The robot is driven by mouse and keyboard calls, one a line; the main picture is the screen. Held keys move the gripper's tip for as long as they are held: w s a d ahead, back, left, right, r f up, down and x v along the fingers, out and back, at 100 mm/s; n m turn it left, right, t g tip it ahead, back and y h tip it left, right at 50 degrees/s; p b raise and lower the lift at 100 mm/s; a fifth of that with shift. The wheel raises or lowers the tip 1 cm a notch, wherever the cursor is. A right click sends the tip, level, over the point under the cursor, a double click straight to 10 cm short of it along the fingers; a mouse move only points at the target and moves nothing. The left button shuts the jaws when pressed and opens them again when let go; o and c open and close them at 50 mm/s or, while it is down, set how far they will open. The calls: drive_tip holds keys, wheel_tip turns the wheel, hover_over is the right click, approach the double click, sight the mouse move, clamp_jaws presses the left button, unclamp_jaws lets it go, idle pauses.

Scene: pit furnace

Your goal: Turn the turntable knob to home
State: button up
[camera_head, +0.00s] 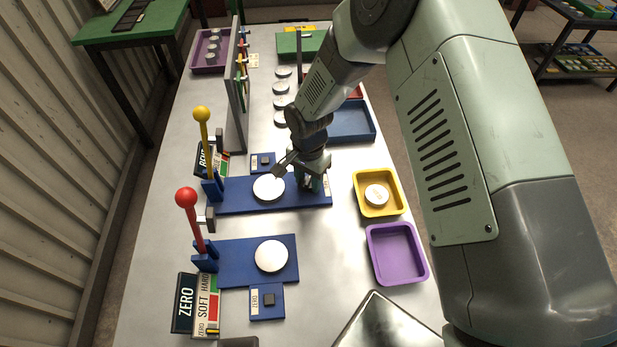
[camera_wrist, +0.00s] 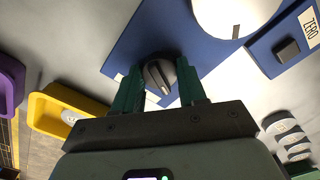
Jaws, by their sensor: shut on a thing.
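The turntable knob (camera_wrist: 158,75) is a dark round knob with a raised ridge and a pale line, on the blue base plate (camera_wrist: 140,40). My gripper (camera_wrist: 159,82) is shut on it, with one green finger on each side. In the head view my gripper (camera_head: 312,182) is at the right end of the far blue plate (camera_head: 240,206), and it hides the knob. The white turntable disc (camera_head: 268,188) lies left of my gripper. In the wrist view the disc (camera_wrist: 232,10) has a dark mark at its edge. No home mark can be read clearly.
A yellow-knobbed lever (camera_head: 203,130) and a red-knobbed lever (camera_head: 191,215) stand at the left. A second blue plate with a white disc (camera_head: 271,256) is nearer. A yellow tray (camera_head: 361,206) and a purple tray (camera_head: 377,272) lie right. An upright grey panel (camera_head: 236,90) stands behind.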

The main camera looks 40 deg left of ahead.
sight(309, 179)
drive_tip(key=n, duration=0.5)
drive_tip(key=shift+n, duration=0.4)
drive_tip(key=n, duration=1.1)
drive_tip(key=shift+n, duration=0.4)
drive_tip(key=n, duration=0.5)
drive_tip(key=shift+n, duration=0.3)
drive_tip(key=o, duration=1.1)
drive_tip(key=shift+c, duration=0.2)
wheel_tip(309, 179, up, 11)
